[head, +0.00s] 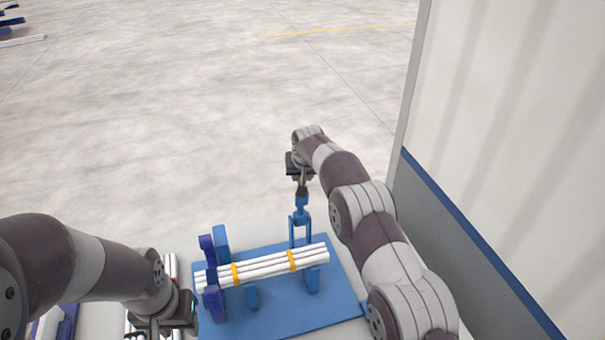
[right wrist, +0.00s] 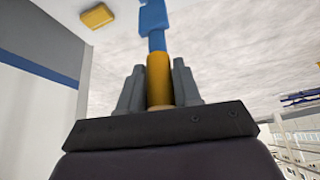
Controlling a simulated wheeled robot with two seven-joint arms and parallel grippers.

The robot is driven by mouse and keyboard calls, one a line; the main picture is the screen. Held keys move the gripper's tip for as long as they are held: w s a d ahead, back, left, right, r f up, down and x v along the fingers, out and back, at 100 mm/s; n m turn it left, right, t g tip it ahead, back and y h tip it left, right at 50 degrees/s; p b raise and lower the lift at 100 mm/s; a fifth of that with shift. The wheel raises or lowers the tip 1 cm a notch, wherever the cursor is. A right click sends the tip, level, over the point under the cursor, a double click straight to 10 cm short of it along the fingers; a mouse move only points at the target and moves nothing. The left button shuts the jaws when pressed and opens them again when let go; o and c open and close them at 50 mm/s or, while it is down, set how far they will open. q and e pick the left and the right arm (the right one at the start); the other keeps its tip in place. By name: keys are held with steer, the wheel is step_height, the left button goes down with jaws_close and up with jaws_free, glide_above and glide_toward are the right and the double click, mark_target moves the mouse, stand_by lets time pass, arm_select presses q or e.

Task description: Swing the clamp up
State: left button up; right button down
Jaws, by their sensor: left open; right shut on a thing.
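The blue clamp (head: 301,217) rises from the far edge of the blue fixture plate (head: 285,318), with a forked lower part and a narrow stem. My right gripper (head: 300,182) is beyond the plate, above the clamp, at the top of its stem. In the right wrist view its two grey fingers (right wrist: 159,85) are shut on the clamp's orange handle (right wrist: 159,77); the blue stem (right wrist: 153,22) extends from that handle. White pipes (head: 272,266) with orange bands lie across the fixture's supports. My left gripper (head: 168,326) is open at the bottom left, partly cut off.
Blue and purple uprights (head: 210,262) stand at the pipes' left end. A pale wall with a blue stripe (head: 470,235) stands close to my right arm. More white pipes (head: 134,325) show near my left gripper.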

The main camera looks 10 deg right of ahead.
steer(key=c, duration=1)
jaws_free()
steer(key=shift+f, duration=0.1)
steer(key=shift+o, duration=0.7)
steer(key=shift+w, duration=0.1)
steer(key=shift+r+b, duration=0.25)
steer(key=shift+b, duration=0.1)
steer(key=b+v, duration=0.5)
steer(key=v, duration=0.7)
